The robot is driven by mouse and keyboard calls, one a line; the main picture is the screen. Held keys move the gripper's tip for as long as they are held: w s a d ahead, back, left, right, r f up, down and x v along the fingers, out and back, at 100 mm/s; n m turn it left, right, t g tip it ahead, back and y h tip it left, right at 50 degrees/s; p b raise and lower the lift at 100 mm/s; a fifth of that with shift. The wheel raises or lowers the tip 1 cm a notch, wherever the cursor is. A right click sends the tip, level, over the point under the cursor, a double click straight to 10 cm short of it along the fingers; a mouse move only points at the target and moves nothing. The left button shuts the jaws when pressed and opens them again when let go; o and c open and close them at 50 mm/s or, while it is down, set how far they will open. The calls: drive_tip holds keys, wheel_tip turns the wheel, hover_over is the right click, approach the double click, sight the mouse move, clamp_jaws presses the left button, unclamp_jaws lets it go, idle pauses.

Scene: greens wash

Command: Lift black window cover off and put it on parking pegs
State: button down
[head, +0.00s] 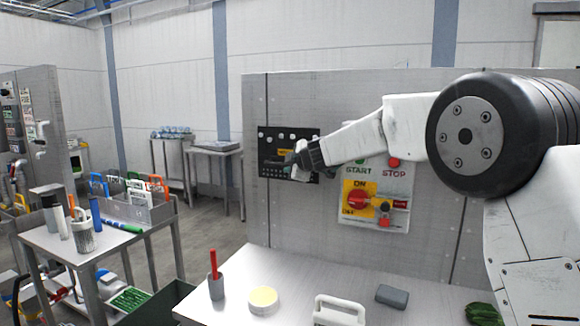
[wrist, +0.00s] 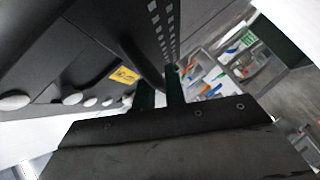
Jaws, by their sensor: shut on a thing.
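The black window cover (head: 272,138) is at the grey wall panel, left of the START/STOP controls. It has rows of small holes and a yellow label, and several pale round knobs or pegs show along its upper part. In the wrist view the cover (wrist: 75,45) fills the upper left, with a dark bar-like handle (wrist: 143,62). My gripper (head: 296,166) is in front of the cover; its narrow fingers (wrist: 160,88) are shut on the cover's handle. The arm hides the cover's right side. I cannot tell whether the cover rests on the pegs.
Below, a bench (head: 240,270) holds a red-handled tool in a cup, a round yellow-topped dish, a white handled item and a grey block. A cart (head: 90,240) stands left.

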drive_tip(key=shift+f, duration=0.65)
drive_tip(key=shift+f, duration=0.15)
drive_tip(key=c, duration=1.4)
unclamp_jaws()
drive_tip(key=shift+o, duration=0.2)
drive_tip(key=shift+s, duration=0.1)
